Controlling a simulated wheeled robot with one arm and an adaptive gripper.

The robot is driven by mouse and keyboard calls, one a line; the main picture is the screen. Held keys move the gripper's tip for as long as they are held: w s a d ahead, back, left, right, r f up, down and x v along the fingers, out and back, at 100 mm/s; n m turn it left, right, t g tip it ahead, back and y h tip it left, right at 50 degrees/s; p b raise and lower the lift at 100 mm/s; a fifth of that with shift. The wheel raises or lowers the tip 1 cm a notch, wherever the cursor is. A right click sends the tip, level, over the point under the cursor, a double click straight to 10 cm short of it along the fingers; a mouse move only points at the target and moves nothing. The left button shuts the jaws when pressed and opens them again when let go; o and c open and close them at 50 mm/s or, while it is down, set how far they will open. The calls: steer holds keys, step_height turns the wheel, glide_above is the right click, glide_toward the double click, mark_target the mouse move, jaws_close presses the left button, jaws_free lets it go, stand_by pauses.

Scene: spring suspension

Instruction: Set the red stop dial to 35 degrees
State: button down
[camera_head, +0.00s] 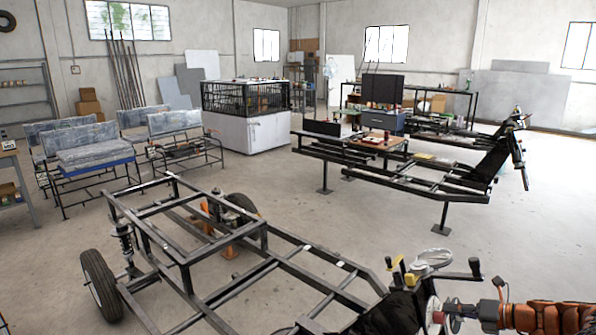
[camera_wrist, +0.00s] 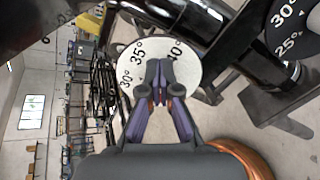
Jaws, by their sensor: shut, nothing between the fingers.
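A round dial with a white face (camera_wrist: 128,62) fills the upper middle of the wrist view. Black marks reading 30°, 35° and 40° show around its rim, with 35° near the top left. In the head view a pale disc with a reddish edge (camera_head: 433,311) stands at the lower right, by the frame's front end. My gripper (camera_wrist: 161,72) is shut and empty, its fingertips in front of the dial's middle. Whether they touch it I cannot tell. The fingers hide the dial's centre and lower face, and I cannot make out its pointer. My gripper also shows in the head view (camera_head: 452,312).
A second, black dial (camera_wrist: 291,30) marked 30° and 25° is at the wrist view's upper right. A black tube frame with wheels (camera_head: 215,285) fills the head view's foreground. Yellow parts and dark bars (camera_head: 470,275) rise close beside my gripper. Open floor (camera_head: 330,225) lies behind.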

steer(key=shift+s+a+r+p, duration=0.15)
steer(key=shift+a+r+p, duration=0.35)
steer(key=shift+p, duration=1.7)
steer(key=shift+s+a+p, duration=0.1)
steer(key=shift+p, duration=0.35)
steer(key=shift+r, duration=0.15)
steer(key=shift+w+r+p, duration=0.2)
steer(key=shift+p, duration=0.3)
steer(key=shift+d, duration=0.2)
steer(key=p+v, duration=0.3)
steer(key=v, duration=0.2)
steer(key=shift+s+d+r+p, duration=0.25)
steer(key=shift+p, duration=0.05)
